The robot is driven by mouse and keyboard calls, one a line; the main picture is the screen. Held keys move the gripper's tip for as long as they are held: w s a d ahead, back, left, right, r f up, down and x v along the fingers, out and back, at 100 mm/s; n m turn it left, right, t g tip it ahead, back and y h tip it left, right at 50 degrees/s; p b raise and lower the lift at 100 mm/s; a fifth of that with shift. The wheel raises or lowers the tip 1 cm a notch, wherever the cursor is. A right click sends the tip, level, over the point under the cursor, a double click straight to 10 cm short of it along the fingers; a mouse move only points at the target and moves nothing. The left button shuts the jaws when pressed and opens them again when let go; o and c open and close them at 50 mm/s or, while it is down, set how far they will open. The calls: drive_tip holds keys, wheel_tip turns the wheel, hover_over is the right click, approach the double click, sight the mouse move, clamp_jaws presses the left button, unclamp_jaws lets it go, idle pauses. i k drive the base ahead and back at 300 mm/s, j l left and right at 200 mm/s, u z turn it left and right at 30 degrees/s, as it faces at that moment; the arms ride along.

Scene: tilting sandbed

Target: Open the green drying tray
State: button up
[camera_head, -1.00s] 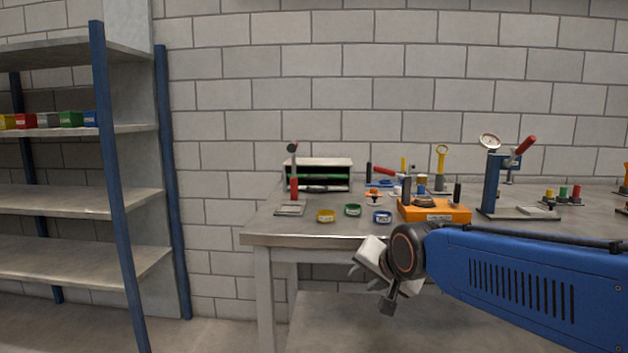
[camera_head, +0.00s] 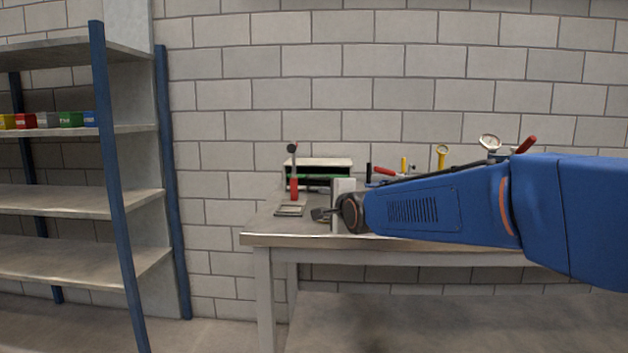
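The green drying tray (camera_head: 314,177) shows as a thin green strip in the front of a small grey box-like unit (camera_head: 318,162) at the back left of the workbench. My gripper (camera_head: 320,214) is over the front left of the bench, in front of the unit and lower in the picture. It appears apart from the tray. Its fingers are small and seen side-on, so their opening is unclear. I see nothing held.
The red-handled tool (camera_head: 294,187) stands just left of the unit's front, with a small flat plate (camera_head: 290,210) before it. My arm hides much of the bench. A blue-post shelf rack (camera_head: 112,180) stands to the left, with a gap between it and the bench (camera_head: 262,240).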

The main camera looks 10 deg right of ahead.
sight(318, 173)
drive_tip(key=i+l, duration=0.25)
drive_tip(key=i, duration=0.2)
drive_tip(key=i+l, duration=0.2)
drive_tip(key=i, duration=0.3)
